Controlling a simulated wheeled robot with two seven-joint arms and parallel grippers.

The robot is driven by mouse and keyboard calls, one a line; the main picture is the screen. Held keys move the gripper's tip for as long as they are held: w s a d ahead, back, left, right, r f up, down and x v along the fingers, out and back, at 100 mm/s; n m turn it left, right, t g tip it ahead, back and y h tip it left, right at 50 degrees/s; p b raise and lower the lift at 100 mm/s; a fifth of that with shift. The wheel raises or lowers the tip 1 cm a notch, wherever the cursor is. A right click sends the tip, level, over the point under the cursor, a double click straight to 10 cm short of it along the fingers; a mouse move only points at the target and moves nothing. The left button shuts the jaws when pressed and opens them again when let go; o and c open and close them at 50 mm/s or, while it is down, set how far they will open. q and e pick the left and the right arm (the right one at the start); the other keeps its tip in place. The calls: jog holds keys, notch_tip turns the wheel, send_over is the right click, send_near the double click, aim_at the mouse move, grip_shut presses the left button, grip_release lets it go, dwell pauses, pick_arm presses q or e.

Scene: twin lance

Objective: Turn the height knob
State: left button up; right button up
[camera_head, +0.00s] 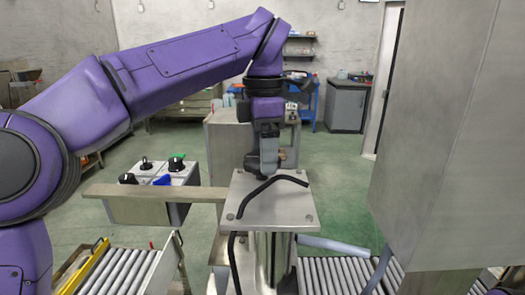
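A grey control panel (150,172) stands left of centre and bears several knobs. A black knob (145,164) sits at its back left, and a black knob with a green part (176,163) at its back right. Another black knob (128,179) is at the front left, and a blue part (163,180) at the front right. I cannot tell which one is the height knob. My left gripper (266,172) points down, right of the panel and apart from the knobs. Its fingers are too small and dark to tell open from shut. My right gripper is not in view.
A square metal plate (240,205) on a column lies below my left gripper, with a bent black rod (275,182) by it. A flat bar (150,192) crosses before the panel. Roller conveyors (120,272) lie below. A large grey cabinet (430,130) fills the right.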

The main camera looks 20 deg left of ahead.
pick_arm(q)
jog(key=shift+f, duration=0.1)
jog(key=shift+c, duration=0.4)
jog(key=shift+n, duration=1.1)
jog(key=n, duration=0.2)
jog(key=shift+n+p, duration=0.3)
jog(key=shift+p, duration=0.05)
jog(key=n, duration=0.4)
jog(key=shift+n, duration=0.3)
jog(key=n+b, duration=0.1)
jog(key=n, duration=0.4)
jog(key=shift+w+a+f, duration=0.1)
jog(key=shift+a, duration=0.05)
jog(key=n+b, duration=0.1)
jog(key=n, duration=0.4)
jog(key=shift+b, duration=0.35)
jog(key=shift+n, duration=0.4)
